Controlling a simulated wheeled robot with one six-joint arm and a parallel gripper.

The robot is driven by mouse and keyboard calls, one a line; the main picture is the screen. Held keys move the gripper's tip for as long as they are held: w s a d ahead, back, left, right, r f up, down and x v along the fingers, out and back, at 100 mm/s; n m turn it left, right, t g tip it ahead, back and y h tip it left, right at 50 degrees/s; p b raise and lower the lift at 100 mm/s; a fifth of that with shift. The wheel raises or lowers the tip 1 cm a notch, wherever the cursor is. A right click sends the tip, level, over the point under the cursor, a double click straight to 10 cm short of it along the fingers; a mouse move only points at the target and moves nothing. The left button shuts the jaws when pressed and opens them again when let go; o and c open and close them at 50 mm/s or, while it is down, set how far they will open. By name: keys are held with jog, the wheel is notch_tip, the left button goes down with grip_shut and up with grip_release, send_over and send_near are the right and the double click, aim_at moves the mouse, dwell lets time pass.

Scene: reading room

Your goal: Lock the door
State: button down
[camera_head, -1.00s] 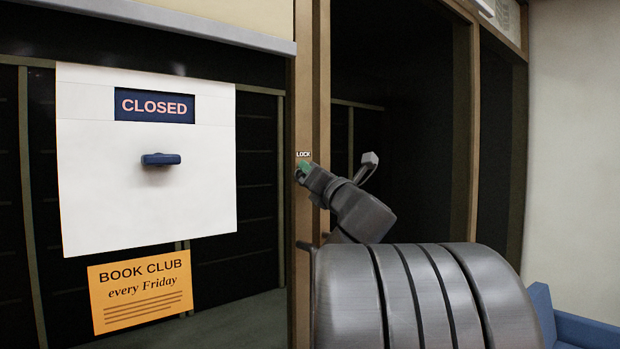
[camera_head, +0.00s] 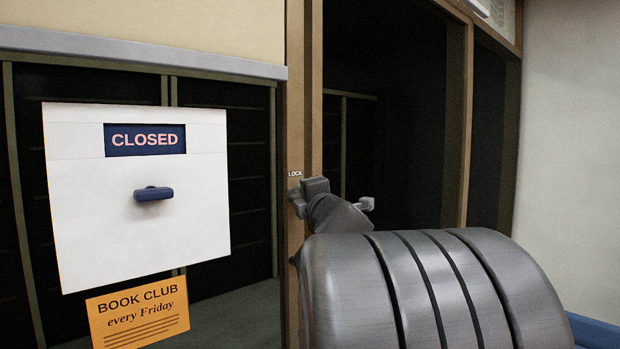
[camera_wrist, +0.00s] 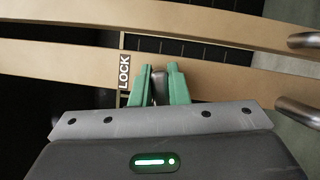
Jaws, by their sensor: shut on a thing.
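A small LOCK label (camera_head: 295,174) is on the brown door frame (camera_head: 304,90), and it also shows in the wrist view (camera_wrist: 124,72). Just beside the label, my gripper (camera_wrist: 159,85) has its green fingers shut on a grey metal lock knob (camera_wrist: 159,88), mostly hidden between them. In the head view my gripper (camera_head: 297,198) is at the frame right below the label, and my wrist hides the knob there.
A white panel (camera_head: 90,230) with a CLOSED sign (camera_head: 145,139) and a blue handle (camera_head: 154,193) hangs to the left. An orange book club notice (camera_head: 138,312) is below it. Metal bars (camera_wrist: 300,41) show at the right of the wrist view. A pale wall (camera_head: 570,170) stands at the right.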

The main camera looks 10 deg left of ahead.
jog(key=shift+m+h+p, duration=0.3)
jog(key=shift+m+p, duration=0.7)
jog(key=shift+p, duration=0.4)
jog(key=shift+g, duration=0.3)
jog(key=shift+f+p, duration=0.2)
jog(key=shift+p, duration=0.1)
jog(key=c, duration=1.4)
grip_release()
jog(key=p+v, duration=0.1)
jog(key=v, duration=1.2)
jog(key=shift+s+d, duration=0.3)
jog(key=shift+r, duration=0.1)
